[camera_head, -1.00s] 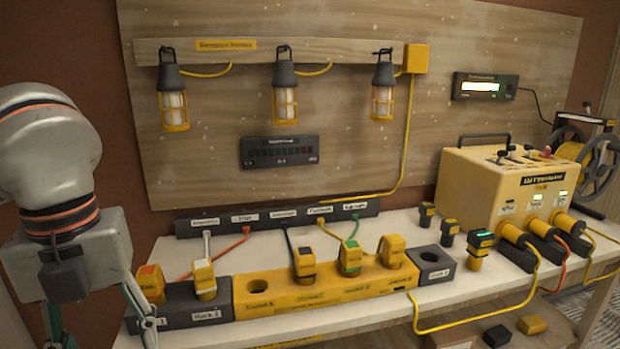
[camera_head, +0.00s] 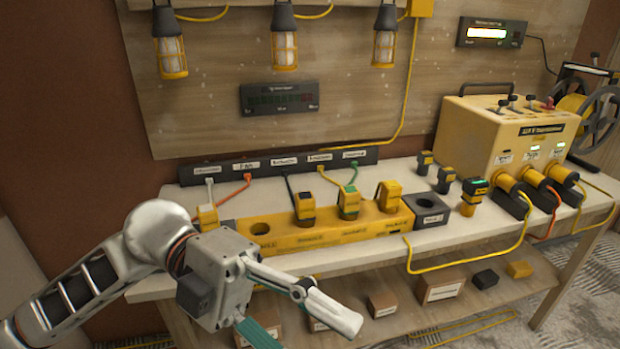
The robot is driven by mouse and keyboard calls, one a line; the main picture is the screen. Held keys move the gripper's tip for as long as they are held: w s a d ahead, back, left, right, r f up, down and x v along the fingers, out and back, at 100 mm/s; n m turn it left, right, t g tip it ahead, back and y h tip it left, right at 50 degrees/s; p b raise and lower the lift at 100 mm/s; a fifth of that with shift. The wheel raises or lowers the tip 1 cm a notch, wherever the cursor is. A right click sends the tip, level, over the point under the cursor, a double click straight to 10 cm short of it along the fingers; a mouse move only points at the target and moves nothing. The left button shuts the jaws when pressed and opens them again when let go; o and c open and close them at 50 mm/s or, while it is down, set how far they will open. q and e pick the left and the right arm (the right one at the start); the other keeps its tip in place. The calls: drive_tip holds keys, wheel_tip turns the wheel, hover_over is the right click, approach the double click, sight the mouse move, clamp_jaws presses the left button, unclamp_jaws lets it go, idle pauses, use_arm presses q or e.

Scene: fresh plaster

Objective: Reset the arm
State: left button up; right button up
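My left arm comes in from the lower left, in front of the bench. Its gripper (camera_head: 305,332) is over the bench's front edge, pointing down and to the right. One pale finger link reaches right and a teal finger part shows below the palm, with a gap between them. I see nothing held; the lower finger parts are cut off by the frame's bottom edge. My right gripper is not in view.
The bench (camera_head: 470,238) carries a yellow socket block (camera_head: 285,240) with plugs, a dark dock (camera_head: 430,218), loose plugs (camera_head: 473,195) and a yellow power box (camera_head: 480,140). Lanterns (camera_head: 284,45) hang above. A lower shelf holds small boxes (camera_head: 440,287). Floor shows at right.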

use_arm(q)
drive_tip(key=w+r+n+t+h, duration=0.3)
drive_tip(key=w+n+t+h, duration=0.5)
drive_tip(key=w+h, duration=0.15)
drive_tip(key=w+a+f+n+t+y, duration=0.4)
drive_tip(key=w+f+n+t, duration=0.15)
drive_tip(key=n+t, duration=0.35)
drive_tip(key=w+a+f+n+t+y, duration=0.3)
drive_tip(key=w+f+n+t+y, duration=0.15)
drive_tip(key=f+n+t, duration=0.35)
drive_tip(key=s+a+f+n+y+p, duration=0.1)
drive_tip(key=a+f+n+y, duration=0.35)
drive_tip(key=f, duration=0.55)
drive_tip(key=s+a+f+n+y, duration=0.1)
drive_tip(key=a+f+n+y, duration=0.3)
drive_tip(key=f, duration=0.7)
drive_tip(key=s+a+f+g+y, duration=0.2)
drive_tip(key=s+f, duration=0.4)
drive_tip(key=f, duration=0.2)
drive_tip(key=s+a+f+g+y, duration=0.2)
drive_tip(key=s+a+f+g, duration=0.1)
drive_tip(key=s+f, duration=0.4)
drive_tip(key=shift+a+f+n+g, duration=0.3)
drive_tip(key=shift+f+n, duration=0.05)
drive_tip(key=shift+f, duration=0.05)
